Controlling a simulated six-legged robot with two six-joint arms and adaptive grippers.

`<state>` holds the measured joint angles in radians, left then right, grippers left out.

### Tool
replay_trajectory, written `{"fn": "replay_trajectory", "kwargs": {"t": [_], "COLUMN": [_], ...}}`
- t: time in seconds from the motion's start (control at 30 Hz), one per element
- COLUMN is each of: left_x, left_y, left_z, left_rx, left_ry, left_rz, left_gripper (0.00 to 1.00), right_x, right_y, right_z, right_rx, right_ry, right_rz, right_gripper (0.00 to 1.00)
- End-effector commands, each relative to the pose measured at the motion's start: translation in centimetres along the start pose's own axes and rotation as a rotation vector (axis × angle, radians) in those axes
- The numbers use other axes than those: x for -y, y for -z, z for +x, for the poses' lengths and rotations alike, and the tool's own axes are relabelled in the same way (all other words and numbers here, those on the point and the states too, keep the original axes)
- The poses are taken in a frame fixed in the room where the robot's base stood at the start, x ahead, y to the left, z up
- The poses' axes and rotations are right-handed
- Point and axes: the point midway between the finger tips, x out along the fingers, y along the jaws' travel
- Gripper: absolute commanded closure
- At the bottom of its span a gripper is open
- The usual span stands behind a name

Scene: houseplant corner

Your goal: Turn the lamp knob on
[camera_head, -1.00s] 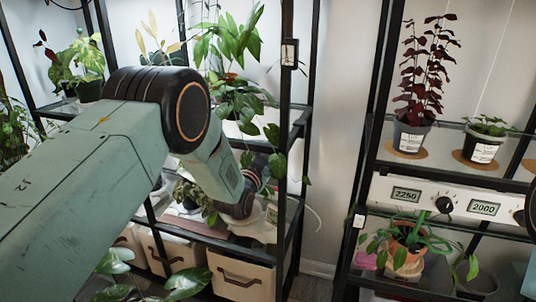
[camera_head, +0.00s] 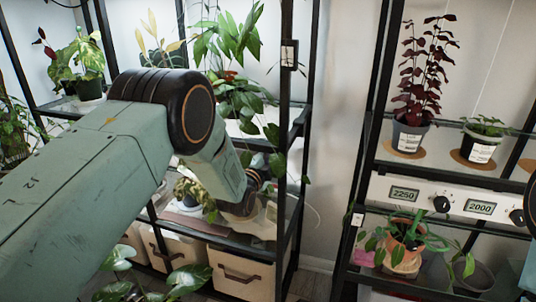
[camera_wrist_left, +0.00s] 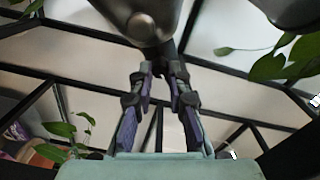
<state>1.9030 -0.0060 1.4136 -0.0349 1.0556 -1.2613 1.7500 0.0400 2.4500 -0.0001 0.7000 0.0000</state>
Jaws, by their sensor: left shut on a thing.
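In the left wrist view a grey rounded body (camera_wrist_left: 140,15), perhaps the lamp, hangs at the top. My left gripper (camera_wrist_left: 161,68) has its two fingertips close together just under that body, shut on a small dark part whose shape is mostly hidden; I cannot tell for sure that it is the lamp knob. In the head view my left arm reaches into the left rack, and its fingers are hidden behind its own wrist. On the right rack a white panel has two black knobs, a left knob (camera_head: 441,204) and a right knob (camera_head: 517,216), far from my left gripper. My right gripper is not in view.
The left rack has a black post (camera_head: 287,130) close to my left wrist. Fabric bins (camera_head: 238,275) stand on its lower level. A trailing plant (camera_head: 240,100) hangs near my arm. Potted plants fill the right rack, including a dark red one (camera_head: 420,80).

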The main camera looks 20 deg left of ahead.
Motion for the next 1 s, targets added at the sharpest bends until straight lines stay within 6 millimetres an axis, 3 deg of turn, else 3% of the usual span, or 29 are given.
{"fn": "replay_trajectory", "kwargs": {"t": [0.3, 0.8, 0.83, 1.0], "left_x": [-0.25, -0.3, -0.3, -0.21], "left_y": [0.06, 0.06, 0.06, 0.05], "left_z": [-0.08, -0.1, -0.1, -0.06], "left_rx": [0.001, 0.001, 0.001, 0.001], "left_ry": [-0.004, -0.005, -0.005, -0.003], "left_rz": [0.097, 0.11, 0.11, 0.109], "left_gripper": [1.0, 1.0, 0.81, 0.67], "right_x": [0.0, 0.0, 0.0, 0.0], "right_y": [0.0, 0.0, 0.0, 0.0], "right_z": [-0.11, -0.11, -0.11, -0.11], "right_rx": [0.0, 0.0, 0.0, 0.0], "right_ry": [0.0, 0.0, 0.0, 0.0], "right_rz": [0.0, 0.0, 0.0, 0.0], "right_gripper": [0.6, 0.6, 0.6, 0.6]}}
